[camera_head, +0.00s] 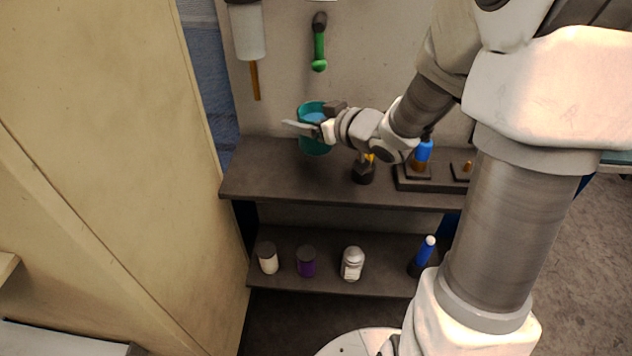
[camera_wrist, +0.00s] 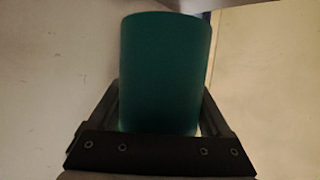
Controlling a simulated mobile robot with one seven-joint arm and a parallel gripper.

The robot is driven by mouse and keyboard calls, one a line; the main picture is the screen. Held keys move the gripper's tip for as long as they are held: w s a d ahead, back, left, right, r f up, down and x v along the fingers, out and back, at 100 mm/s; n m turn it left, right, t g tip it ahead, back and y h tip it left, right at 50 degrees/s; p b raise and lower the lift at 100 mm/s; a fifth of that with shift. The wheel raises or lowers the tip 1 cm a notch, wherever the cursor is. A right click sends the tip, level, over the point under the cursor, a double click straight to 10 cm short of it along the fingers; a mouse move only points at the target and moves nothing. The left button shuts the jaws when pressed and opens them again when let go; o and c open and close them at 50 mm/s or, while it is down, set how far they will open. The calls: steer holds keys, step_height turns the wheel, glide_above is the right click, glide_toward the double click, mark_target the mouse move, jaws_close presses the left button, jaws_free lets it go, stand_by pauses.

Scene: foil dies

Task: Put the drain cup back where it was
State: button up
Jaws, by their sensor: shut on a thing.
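The drain cup looks to be the teal cup (camera_head: 308,145), with something light blue inside its open top. It is near the back panel, at the rear edge of the upper shelf; I cannot tell whether it touches either. My gripper (camera_head: 307,128) reaches it from the right and is shut on it. In the wrist view the cup (camera_wrist: 165,70) fills the space between the two dark fingers of my gripper (camera_wrist: 168,110). The cup's right part is hidden behind my gripper in the head view.
The upper shelf (camera_head: 260,180) has free room at its left. A dark stand (camera_head: 363,172) and a tray with a blue bottle (camera_head: 422,152) stand to the right. A green-handled tool (camera_head: 319,50) and a dispenser (camera_head: 248,35) hang above. Several containers stand on the lower shelf (camera_head: 335,285).

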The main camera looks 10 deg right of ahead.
steer(key=shift+w+f+b, duration=0.1)
steer(key=shift+f+b, duration=2.25)
steer(key=shift+f, duration=2.35)
steer(key=shift+f, duration=0.1)
steer(key=shift+f, duration=0.15)
steer(key=o, duration=1.4)
steer(key=shift+c, duration=0.2)
